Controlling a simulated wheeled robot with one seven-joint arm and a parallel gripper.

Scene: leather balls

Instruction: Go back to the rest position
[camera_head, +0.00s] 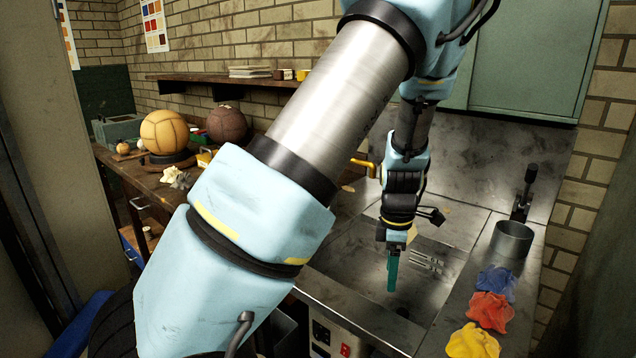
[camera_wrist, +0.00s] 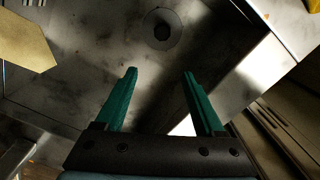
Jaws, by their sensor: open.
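My gripper (camera_head: 392,270) hangs from my light-blue arm over the metal sink basin (camera_head: 345,290), pointing down, in the head view. In the wrist view my gripper (camera_wrist: 160,85) has its two green fingers spread apart with nothing between them. Beyond the fingers lies the basin floor with a round drain (camera_wrist: 161,28). My arm crosses the middle of the head view and hides part of the bench and the basin.
Blue (camera_head: 497,283), red (camera_head: 490,311) and yellow cloths (camera_head: 472,343) lie on the right counter beside a metal pot (camera_head: 512,240). A tan ball (camera_head: 164,132) and a dark brown ball (camera_head: 226,124) sit on the wooden bench at left. A wall shelf (camera_head: 225,82) runs behind.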

